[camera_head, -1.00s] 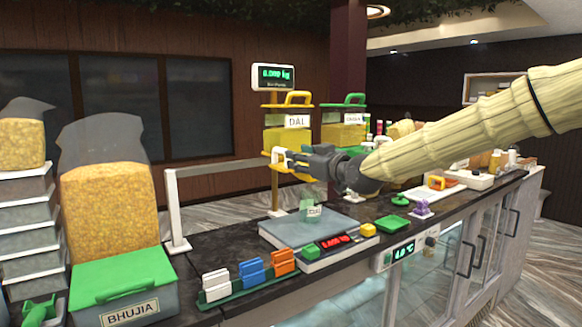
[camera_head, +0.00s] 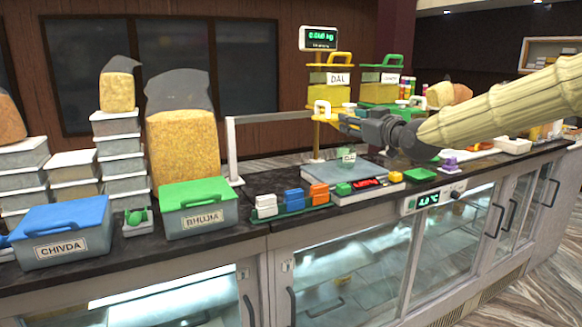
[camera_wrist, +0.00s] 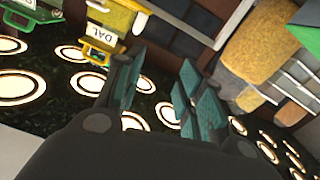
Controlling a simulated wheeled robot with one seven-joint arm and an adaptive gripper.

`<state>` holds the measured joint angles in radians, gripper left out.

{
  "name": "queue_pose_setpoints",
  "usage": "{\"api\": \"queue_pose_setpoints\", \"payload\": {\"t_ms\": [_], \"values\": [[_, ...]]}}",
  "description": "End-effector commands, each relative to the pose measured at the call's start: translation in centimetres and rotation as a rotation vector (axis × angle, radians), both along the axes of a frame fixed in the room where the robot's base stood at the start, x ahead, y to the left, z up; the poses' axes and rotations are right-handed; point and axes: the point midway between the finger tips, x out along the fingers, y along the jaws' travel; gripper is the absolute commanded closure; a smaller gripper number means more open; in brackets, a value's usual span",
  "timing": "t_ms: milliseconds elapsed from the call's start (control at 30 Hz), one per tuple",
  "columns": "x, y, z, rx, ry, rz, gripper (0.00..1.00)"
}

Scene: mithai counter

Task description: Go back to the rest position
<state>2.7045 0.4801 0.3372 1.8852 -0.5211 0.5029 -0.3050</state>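My gripper (camera_head: 350,122) is held in the air above the scale (camera_head: 362,172), near the DAL dispenser (camera_head: 330,97) in the head view. In the wrist view my gripper (camera_wrist: 160,85) has its two fingers spread apart with nothing between them. A small translucent green-labelled cup (camera_head: 347,157) stands on the scale's plate, below my gripper. The DAL dispenser also shows at the upper left of the wrist view (camera_wrist: 102,35).
A green dispenser (camera_head: 380,92) stands beside the DAL one. The blue CHIVDA box (camera_head: 62,232), the green BHUJIA box (camera_head: 198,207) and coloured clips (camera_head: 292,199) line the counter. A white rail (camera_head: 232,150) stands behind. A green dish (camera_head: 420,175) is right of the scale.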

Motion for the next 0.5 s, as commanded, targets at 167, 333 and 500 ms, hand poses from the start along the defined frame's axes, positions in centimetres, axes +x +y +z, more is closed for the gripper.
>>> {"api": "queue_pose_setpoints", "payload": {"t_ms": [167, 333, 500], "values": [[0.4, 1.5, -4.0, 0.001, 0.053, 0.011, 0.62], [0.2, 1.9, -8.2, 0.007, 0.113, 0.006, 0.62], [-0.2, 2.3, -14.3, 0.012, 0.199, -0.001, 0.62]]}}
